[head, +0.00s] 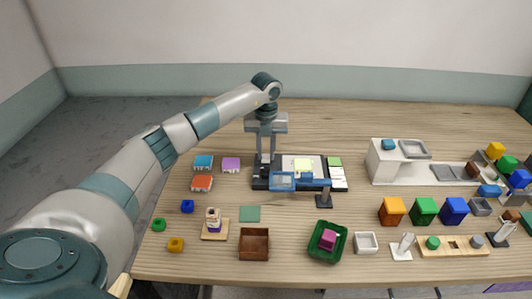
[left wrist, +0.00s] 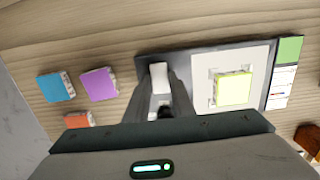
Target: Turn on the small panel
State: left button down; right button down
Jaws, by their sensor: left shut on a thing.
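A dark board (head: 260,184) lies in the middle of the table, under my left arm. It bears a white plate (head: 316,161) with a small pale-yellow square panel (head: 303,164) that looks bright. In the left wrist view the panel (left wrist: 234,89) sits right of my fingers, on the white plate (left wrist: 204,75). My left gripper (head: 265,160) points down at the board's left part. In the left wrist view its fingers (left wrist: 161,100) are shut on a small white switch-like piece (left wrist: 159,76). The piece's lower part is hidden by the fingers. My right gripper is not in view.
A blue-framed piece (head: 283,181) and a dark stand (head: 323,197) are at the board's front. Blue (head: 203,162), purple (head: 231,165) and orange (head: 202,183) blocks lie left. A green tray (head: 313,251) and brown box (head: 254,244) stand in front. The table behind is clear.

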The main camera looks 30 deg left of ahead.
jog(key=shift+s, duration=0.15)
pick_arm(q)
jog(key=c, duration=1.5)
grip_release()
jog(key=shift+r, duration=0.1)
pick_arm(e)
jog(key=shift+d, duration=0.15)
pick_arm(q)
jog(key=shift+r, duration=0.6)
notch_tip(320, 180, up, 7)
jog(key=b, duration=0.3)
notch_tip(320, 180, up, 8)
send_over(266, 158)
jog(key=shift+s+d+r+b, duration=0.2)
jog(key=shift+s+r+b, duration=0.1)
jog(key=shift+s+r, duration=0.15)
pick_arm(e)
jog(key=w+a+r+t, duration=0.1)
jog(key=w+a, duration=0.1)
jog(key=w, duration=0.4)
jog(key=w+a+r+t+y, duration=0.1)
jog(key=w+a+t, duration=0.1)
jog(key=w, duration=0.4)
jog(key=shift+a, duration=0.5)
